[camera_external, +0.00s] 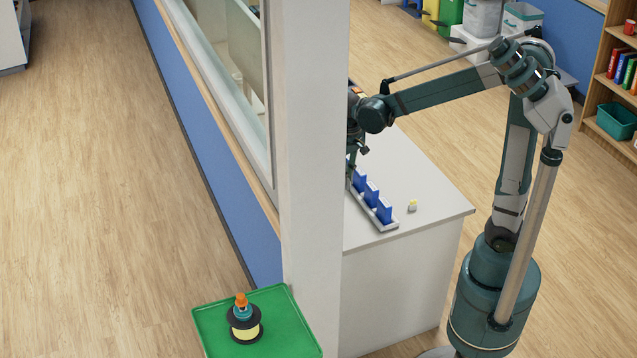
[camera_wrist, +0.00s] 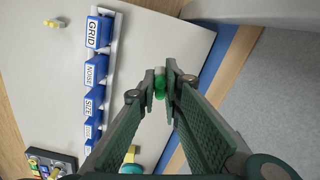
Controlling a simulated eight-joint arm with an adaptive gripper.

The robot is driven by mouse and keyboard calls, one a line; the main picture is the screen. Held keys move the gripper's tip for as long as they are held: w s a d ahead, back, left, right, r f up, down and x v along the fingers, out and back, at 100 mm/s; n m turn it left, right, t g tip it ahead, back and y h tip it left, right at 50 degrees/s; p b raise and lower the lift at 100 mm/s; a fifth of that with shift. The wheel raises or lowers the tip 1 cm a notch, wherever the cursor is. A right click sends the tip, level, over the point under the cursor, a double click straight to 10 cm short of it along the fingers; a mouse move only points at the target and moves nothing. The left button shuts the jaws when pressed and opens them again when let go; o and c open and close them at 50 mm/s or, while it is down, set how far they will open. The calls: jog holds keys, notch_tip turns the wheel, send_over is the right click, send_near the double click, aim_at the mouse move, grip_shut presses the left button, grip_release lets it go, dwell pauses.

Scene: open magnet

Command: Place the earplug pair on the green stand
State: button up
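Two small pale yellow pieces lie side by side on the white counter in the wrist view (camera_wrist: 54,23) and look like the earplug pair. They show as one small yellow-white item in the external view (camera_external: 412,205). My gripper (camera_wrist: 161,80) is over the counter, beyond the blue card rack, well away from them. Its fingertips are close together around a small green piece (camera_wrist: 160,84), which seems to be between them. I cannot tell whether this piece is the green stand. In the external view my fingertips are hidden behind the white pillar.
A white rack with blue labelled blocks (camera_wrist: 98,32) stands on the counter (camera_external: 430,190). A white pillar (camera_external: 315,150) rises beside it. A green tray (camera_external: 285,322) holds a dark, yellow-banded item with an orange top (camera_external: 242,318). A teal and yellow object (camera_wrist: 131,158) is partly hidden by my finger.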

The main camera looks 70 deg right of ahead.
jog(key=s+a+f+n+b, duration=0.1)
jog(key=s+a+f, duration=0.3)
jog(key=s+a, duration=0.3)
jog(key=s+a+f+n+b, duration=0.1)
jog(key=s+a+f, duration=0.4)
jog(key=a, duration=0.5)
jog(key=s+a+f+n+b, duration=0.1)
jog(key=s+a+f, duration=0.3)
jog(key=s+a, duration=0.3)
notch_tip(320, 180, up, 4)
jog(key=n+p, duration=0.9)
jog(key=n, duration=0.3)
send_over(276, 310)
jog(key=shift+f, duration=0.2)
jog(key=shift+f+b, duration=0.45)
jog(key=shift+f, duration=2.7)
jog(key=shift+f, duration=1.85)
